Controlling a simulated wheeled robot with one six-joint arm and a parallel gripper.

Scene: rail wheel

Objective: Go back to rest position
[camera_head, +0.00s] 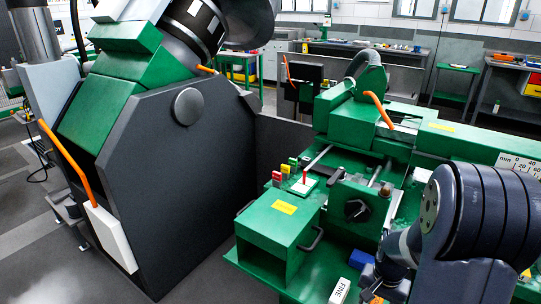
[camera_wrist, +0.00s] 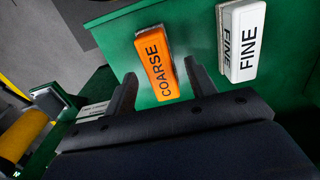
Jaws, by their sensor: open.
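My gripper (camera_wrist: 163,82) is open in the wrist view, with its two dark fingers apart. An orange block marked COARSE (camera_wrist: 155,62) lies on a green surface and shows between and beyond the fingers. I see no finger touching it. A white block marked FINE (camera_wrist: 241,40) lies to its right on the same surface. The FINE block also shows at the bottom of the head view (camera_head: 340,291). My arm fills the lower right of the head view and hides much of what is under it.
A green machine bed (camera_head: 275,225) with a small drawer handle stands left of my arm. A large dark machine housing (camera_head: 185,165) with orange levers stands further left. A blue item (camera_head: 361,259) lies near my arm. Workbenches line the back wall. Open grey floor shows at lower left.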

